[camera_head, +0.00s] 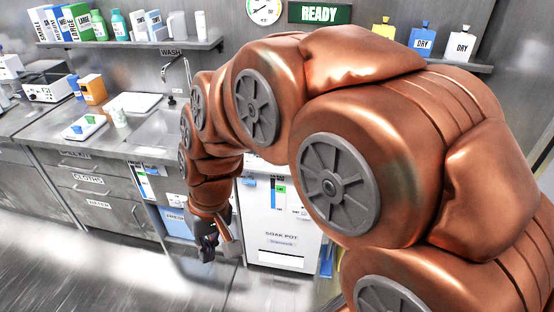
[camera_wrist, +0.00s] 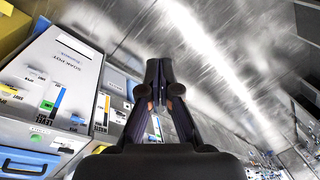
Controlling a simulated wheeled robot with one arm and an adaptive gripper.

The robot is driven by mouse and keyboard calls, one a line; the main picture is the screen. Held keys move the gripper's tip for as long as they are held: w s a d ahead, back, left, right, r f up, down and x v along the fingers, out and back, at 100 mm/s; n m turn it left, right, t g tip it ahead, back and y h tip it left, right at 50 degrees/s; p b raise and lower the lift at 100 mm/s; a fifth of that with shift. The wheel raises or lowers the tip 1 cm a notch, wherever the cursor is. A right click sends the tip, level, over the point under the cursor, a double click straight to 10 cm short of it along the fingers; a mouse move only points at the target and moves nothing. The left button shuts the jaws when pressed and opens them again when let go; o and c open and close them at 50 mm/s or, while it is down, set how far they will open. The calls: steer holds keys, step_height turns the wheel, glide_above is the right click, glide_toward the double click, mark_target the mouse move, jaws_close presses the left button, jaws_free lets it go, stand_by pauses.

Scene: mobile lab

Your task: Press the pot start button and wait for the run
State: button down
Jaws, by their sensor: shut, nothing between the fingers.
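The soak pot (camera_head: 288,240) is a white-fronted unit under the counter, labelled SOAK POT. Its front also shows, tilted, at the left of the wrist view (camera_wrist: 72,62). Its upper panel carries a coloured level bar and small markings, including a green patch (camera_wrist: 47,105). The lettering is too small to tell which mark is the start button. My gripper (camera_head: 209,255) hangs low in front of the cabinets, left of the pot front. In the wrist view its dark fingers (camera_wrist: 158,75) are together and empty, apart from the pot panel. My arm hides part of the pot in the head view.
A green READY sign (camera_head: 320,13) hangs on the wall beside a round gauge (camera_head: 264,10). A sink (camera_head: 160,128) and counter with boxes are at left. Labelled drawers (camera_head: 92,181) stand below. Open floor (camera_head: 110,275) lies in front. A yellow box (camera_wrist: 12,30) is at the wrist view's edge.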

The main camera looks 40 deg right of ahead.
steer(key=w+d+m+t, duration=0.3)
steer(key=w+d, duration=0.5)
steer(key=w, duration=0.3)
steer(key=w+d+m+t, duration=0.25)
steer(key=w+d, duration=0.45)
steer(key=w, duration=0.4)
steer(key=w+d+f+m+t+h, duration=0.1)
steer(key=d+f+m+h, duration=0.1)
steer(key=d, duration=1.3)
steer(key=w+d+f+m+t+h+b, duration=0.1)
steer(key=w+d+f+m+h, duration=0.1)
steer(key=d, duration=1.3)
steer(key=shift+w+f+m+h, duration=0.2)
steer(key=shift+f+m+h, duration=0.25)
steer(key=shift+m+h, duration=0.45)
steer(key=shift+d+t, duration=0.1)
steer(key=shift+t, duration=0.15)
step_height(320, 180, down, 9)
steer(key=b, duration=0.7)
steer(key=shift+f+b, duration=0.35)
steer(key=shift+b, duration=0.15)
